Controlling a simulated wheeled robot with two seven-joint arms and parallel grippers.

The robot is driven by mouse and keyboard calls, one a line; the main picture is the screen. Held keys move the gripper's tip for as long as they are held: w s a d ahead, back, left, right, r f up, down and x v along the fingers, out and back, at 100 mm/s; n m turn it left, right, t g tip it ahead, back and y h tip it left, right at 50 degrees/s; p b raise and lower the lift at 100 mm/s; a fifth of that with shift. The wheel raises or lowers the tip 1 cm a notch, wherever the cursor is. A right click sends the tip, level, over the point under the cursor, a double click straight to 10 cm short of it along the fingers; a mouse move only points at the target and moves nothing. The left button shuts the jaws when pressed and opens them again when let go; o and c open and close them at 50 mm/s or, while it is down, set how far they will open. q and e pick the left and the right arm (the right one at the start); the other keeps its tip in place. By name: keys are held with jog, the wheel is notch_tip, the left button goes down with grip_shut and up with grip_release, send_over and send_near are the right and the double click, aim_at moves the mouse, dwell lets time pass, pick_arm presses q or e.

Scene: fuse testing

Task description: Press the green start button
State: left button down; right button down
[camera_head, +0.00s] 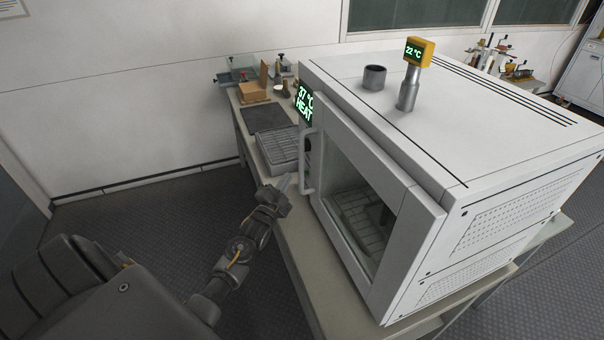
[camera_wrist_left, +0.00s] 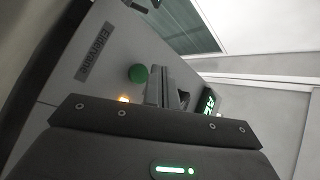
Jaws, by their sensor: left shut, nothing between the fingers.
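The green start button (camera_wrist_left: 138,73) shows in the left wrist view, round and raised on the grey panel of the oven. It lies just left of my gripper's fingers in that picture. A small lit orange lamp (camera_wrist_left: 124,99) sits below it. My left gripper (camera_head: 284,182) is shut and empty, in front of the oven's left side near the door handle. Its fingers also show in the left wrist view (camera_wrist_left: 166,88); I cannot tell how far they are from the panel. In the head view the button is hidden. My right gripper is not in view.
The large white oven (camera_head: 490,110) stands on a bench (camera_head: 335,310) with its glass door (camera_head: 350,200) closed. The door handle (camera_head: 307,162) stands out close to my left gripper. A green display (camera_head: 305,104) reads 37 °C HEAT. A grey tray (camera_head: 280,150) lies beyond the gripper.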

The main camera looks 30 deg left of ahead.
pick_arm(q)
jog(key=shift+s+a+p, duration=0.2)
jog(key=shift+s+a, duration=0.3)
jog(key=shift+s, duration=0.2)
jog(key=shift+s+a+p, duration=0.15)
jog(key=shift+s+a, duration=0.3)
jog(key=shift+s, duration=0.25)
